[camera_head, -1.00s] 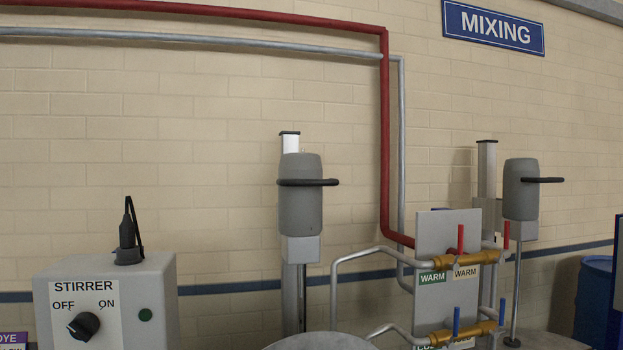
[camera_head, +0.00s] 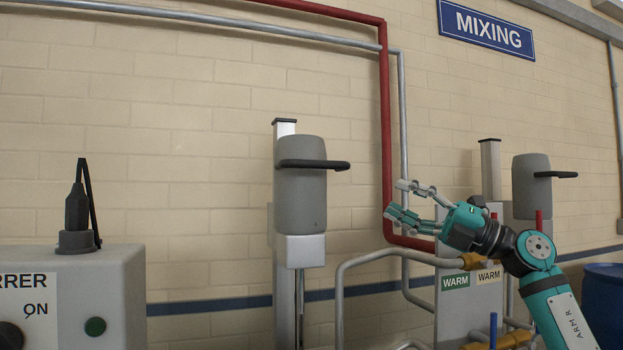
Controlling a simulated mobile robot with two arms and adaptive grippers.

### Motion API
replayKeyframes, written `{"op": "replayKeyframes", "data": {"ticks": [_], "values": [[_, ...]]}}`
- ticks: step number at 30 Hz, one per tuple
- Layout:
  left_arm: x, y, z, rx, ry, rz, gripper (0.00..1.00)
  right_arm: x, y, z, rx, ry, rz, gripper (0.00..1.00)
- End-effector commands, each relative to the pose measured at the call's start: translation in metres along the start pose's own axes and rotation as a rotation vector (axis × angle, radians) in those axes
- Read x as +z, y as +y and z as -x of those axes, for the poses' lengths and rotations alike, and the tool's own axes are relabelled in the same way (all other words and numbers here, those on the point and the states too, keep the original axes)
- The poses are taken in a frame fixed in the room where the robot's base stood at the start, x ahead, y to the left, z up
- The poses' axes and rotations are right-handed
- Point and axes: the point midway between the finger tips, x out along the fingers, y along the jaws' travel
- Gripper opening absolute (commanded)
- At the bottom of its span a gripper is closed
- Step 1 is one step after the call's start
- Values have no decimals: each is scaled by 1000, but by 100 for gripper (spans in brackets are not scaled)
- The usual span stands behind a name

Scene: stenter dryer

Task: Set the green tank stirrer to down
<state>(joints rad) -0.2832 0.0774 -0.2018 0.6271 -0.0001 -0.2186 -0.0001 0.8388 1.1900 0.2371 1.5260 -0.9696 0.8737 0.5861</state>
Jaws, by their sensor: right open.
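A grey stirrer motor head (camera_head: 300,190) with a black bar handle (camera_head: 315,165) sits raised on an upright metal column (camera_head: 284,128) in the middle of the view. A second stirrer head (camera_head: 531,187) with a like handle stands at the right, partly behind my right arm. Which of them belongs to the green tank is not plain; a green WARM label (camera_head: 455,282) is between them. My right gripper (camera_head: 398,201) is open and empty, pointing left, to the right of the middle stirrer and apart from its handle. My left gripper is not in view.
A grey STIRRER switch box (camera_head: 75,285) with a black plug stands at the left. A red pipe (camera_head: 386,130), a grey pipe and brass valves on a panel (camera_head: 450,310) are close to my right gripper. A blue barrel (camera_head: 604,300) is at the far right.

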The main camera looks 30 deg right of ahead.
Motion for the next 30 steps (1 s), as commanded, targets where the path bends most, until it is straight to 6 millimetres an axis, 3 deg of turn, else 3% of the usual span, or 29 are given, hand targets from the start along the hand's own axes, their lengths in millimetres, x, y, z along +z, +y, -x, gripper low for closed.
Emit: {"op": "replayKeyframes", "data": {"ticks": [5, 10, 21, 30], "values": [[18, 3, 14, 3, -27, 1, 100, 3, 6, -14, -11, 6, 7, 40], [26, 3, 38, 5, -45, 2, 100, 3, 9, -49, -7, 8, 5, 40], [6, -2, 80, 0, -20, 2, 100, 2, 7, -129, -7, 7, 4, 40], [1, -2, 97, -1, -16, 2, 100, 0, 2, -167, -9, 6, 7, 40]]}}
